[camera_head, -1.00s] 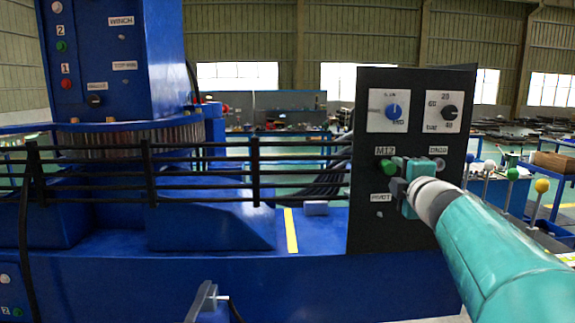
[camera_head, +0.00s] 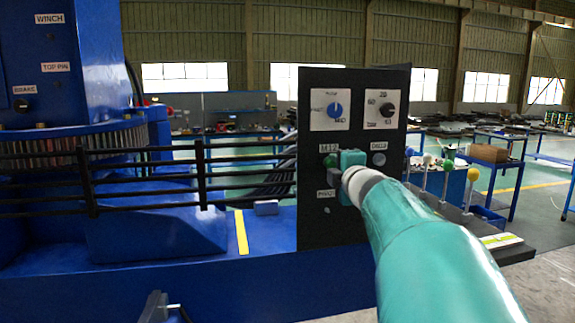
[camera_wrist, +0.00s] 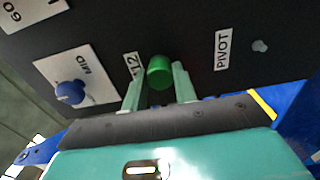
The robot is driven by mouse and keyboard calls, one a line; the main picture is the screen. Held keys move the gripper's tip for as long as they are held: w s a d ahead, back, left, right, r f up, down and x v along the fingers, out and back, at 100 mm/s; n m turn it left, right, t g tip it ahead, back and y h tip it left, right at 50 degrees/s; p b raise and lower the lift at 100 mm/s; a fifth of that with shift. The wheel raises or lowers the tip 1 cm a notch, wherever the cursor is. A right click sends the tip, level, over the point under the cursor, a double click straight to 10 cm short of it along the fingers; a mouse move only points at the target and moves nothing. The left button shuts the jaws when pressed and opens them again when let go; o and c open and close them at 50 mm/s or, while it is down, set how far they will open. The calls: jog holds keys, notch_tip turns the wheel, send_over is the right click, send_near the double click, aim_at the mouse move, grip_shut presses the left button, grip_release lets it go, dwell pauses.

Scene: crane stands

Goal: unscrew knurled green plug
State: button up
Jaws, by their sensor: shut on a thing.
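The green plug (camera_wrist: 160,72) sits on the black panel (camera_wrist: 190,40) beside the M12 label. In the wrist view it stands between the two fingers of my gripper (camera_wrist: 160,85), which is shut on it. In the head view a bit of the green plug (camera_head: 330,161) shows left of my gripper (camera_head: 338,172), at the panel's lower middle. My gripper partly hides the plug there. I cannot tell from these frames how far the plug is threaded in.
The panel also carries a blue knob (camera_head: 336,109), a black knob (camera_head: 387,109), a grey plug (camera_head: 379,159) and a small stud by the PIVOT label. Levers with coloured balls (camera_head: 447,166) stand right of the panel. Black railings (camera_head: 150,175) lie to the left.

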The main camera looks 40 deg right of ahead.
dwell(0.4)
jog(key=n, duration=0.3)
jog(key=shift+n, duration=0.4)
jog(key=shift+a+n, duration=0.1)
jog(key=shift+n, duration=0.6)
jog(key=shift+n, duration=1.2)
jog(key=shift+s+n, duration=0.1)
jog(key=shift+n, duration=1.3)
